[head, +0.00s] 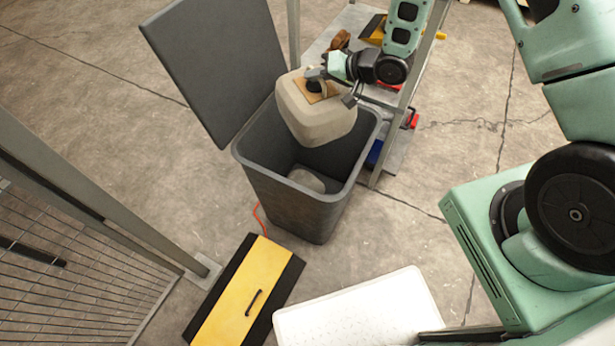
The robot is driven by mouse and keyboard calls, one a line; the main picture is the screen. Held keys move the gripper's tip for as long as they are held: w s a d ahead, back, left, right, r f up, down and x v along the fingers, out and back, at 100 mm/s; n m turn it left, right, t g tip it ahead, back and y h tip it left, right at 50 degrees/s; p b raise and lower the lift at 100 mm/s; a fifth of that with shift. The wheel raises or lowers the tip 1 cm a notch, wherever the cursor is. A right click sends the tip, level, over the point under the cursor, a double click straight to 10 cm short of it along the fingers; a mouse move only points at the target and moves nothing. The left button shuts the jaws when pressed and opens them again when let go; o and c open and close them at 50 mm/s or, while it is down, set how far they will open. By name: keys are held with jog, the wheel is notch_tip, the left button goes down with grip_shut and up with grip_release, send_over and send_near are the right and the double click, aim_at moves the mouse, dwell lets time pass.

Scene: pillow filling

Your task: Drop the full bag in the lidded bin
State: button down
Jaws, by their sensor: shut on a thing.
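A full, pale beige bag (318,122) with a brown patch on top hangs over the mouth of the dark grey bin (300,212). My gripper (316,84) is shut on the top of the bag, which is upright. The bag is partly within the outline of the opening; its exact height above the rim is hard to tell. The bin's lid (215,62) stands open, tilted back at the left. Inside the bin, a pale rounded object (306,180) lies low down, partly hidden by the bag and the front wall.
A metal shelf rack (398,150) with tools stands close behind the bin at the right. A wire mesh fence (75,255) is at the left.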

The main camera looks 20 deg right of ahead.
aim_at(316, 92)
jog(key=shift+f+b, duration=2.4)
jog(key=shift+f, duration=0.45)
jog(key=c, duration=1.4)
grip_release()
jog(key=shift+c, duration=0.2)
jog(key=p+v, duration=0.1)
jog(key=v, duration=1.6)
jog(key=shift+r, duration=0.2)
jog(key=shift+s+d, duration=0.1)
